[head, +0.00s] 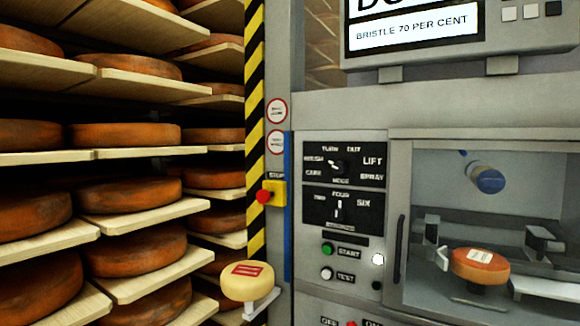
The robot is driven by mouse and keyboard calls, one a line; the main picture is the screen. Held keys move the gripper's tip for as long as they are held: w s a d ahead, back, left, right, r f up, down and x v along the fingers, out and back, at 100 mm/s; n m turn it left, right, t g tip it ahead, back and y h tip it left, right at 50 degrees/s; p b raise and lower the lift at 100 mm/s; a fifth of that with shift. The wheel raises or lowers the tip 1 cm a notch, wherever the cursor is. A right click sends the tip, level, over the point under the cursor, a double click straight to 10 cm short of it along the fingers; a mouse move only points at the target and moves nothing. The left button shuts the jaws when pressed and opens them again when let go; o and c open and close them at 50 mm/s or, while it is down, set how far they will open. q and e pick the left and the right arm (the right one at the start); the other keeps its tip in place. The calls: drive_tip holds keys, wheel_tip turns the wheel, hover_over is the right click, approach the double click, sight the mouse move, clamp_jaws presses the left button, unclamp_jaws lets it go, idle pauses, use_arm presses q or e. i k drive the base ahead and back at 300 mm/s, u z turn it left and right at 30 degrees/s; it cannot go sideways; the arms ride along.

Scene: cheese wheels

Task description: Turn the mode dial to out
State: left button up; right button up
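The mode dial (338,166) is a small dark knob with a light mark on the upper black plate of the machine's control panel. Words stand around it: what reads as brush, turn, out, lift, spray and care, with mode below. The out label (354,149) is just above and right of the dial. The knob is too small to tell surely which word its mark points at. Neither of my grippers shows in the head view, and nothing touches the dial.
Below the dial are a second dial (338,208) marked two, four, six, a green start button (327,248) and a white test button (326,273). A red stop button (264,196) juts out left. A yellow cheese (240,284) sits on a bracket. Cheese shelves (130,154) fill the left.

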sight(338, 168)
drive_tip(key=u, duration=0.05)
drive_tip(key=i, duration=1.05)
drive_tip(key=z, duration=0.3)
